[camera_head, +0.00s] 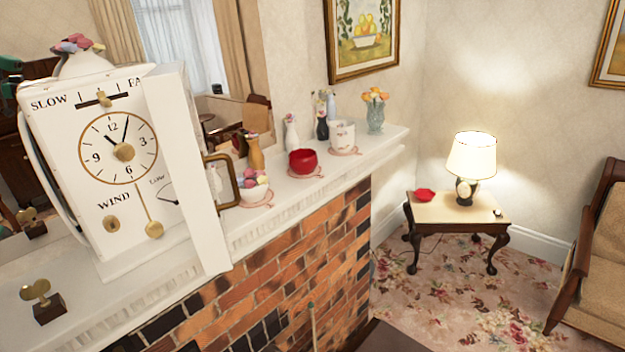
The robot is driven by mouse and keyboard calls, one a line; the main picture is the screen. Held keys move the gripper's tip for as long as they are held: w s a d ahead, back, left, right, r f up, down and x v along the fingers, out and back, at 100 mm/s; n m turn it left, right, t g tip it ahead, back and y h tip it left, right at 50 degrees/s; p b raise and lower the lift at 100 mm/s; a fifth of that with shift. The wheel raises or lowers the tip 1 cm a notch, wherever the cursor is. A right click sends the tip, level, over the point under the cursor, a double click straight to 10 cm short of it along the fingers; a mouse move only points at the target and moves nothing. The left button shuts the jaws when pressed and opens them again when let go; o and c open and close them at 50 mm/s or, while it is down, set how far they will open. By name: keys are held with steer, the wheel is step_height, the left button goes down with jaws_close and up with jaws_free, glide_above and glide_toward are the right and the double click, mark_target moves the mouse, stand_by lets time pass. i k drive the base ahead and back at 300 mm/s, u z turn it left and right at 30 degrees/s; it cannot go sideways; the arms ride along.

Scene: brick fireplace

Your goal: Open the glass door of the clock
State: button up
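The white clock (90,215) stands on the mantel at the left, tilted in the picture. A brass pendulum bob (154,230) hangs below the dial. A tall white panel (185,170) stands out at the clock's right edge, seen nearly edge-on, with a brass loop handle (235,182) on its right side. It looks like the clock's door swung outward; its glass cannot be made out. The dial shows no visible cover. My gripper is not in view.
A brass key on a dark block (48,308) stands on the mantel (300,192) in front of the clock. A red bowl (303,162), white cup (342,135) and several vases stand to the right. A lamp table (440,208) and armchair stand farther right, with open carpet between.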

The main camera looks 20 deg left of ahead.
mark_target(167, 90)
steer(key=z, duration=1)
steer(key=k, duration=0.95)
steer(key=u, duration=0.95)
steer(key=i, duration=1.05)
steer(key=z, duration=0.05)
